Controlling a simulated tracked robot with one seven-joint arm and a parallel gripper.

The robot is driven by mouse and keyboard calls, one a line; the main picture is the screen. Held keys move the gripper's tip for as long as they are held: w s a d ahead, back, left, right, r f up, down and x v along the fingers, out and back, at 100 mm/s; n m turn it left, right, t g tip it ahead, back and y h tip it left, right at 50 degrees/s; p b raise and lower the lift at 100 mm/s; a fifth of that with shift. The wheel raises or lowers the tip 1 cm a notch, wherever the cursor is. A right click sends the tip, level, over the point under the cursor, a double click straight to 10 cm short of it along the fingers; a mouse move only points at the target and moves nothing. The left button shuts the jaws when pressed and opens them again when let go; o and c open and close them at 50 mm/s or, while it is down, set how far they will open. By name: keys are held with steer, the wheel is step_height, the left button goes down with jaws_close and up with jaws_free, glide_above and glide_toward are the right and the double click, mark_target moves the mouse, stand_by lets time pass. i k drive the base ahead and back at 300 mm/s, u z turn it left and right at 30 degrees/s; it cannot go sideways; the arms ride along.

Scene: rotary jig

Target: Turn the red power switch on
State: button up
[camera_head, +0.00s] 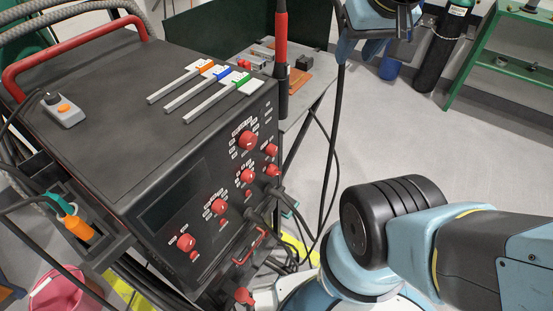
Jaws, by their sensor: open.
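A dark welding machine (110,95) stands at the left, with several red rotary knobs on its front panel. One red knob (247,139) is near the top right of the panel, another (218,206) is in the middle, and another (186,242) is at the lower left. I cannot tell which red control is the power switch, or its setting. My gripper (362,48) is partly in view at the top, open, beyond the machine and apart from the panel. Its upper part is cut off by the frame edge.
Cables hang below the panel. A workbench (306,84) is behind. Floor (430,140) is clear at right.

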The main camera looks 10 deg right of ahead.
mark_target(272, 171)
steer(key=u, duration=0.05)
steer(key=k, duration=1.3)
steer(key=u, duration=0.75)
steer(key=i, duration=1)
steer(key=u, duration=0.05)
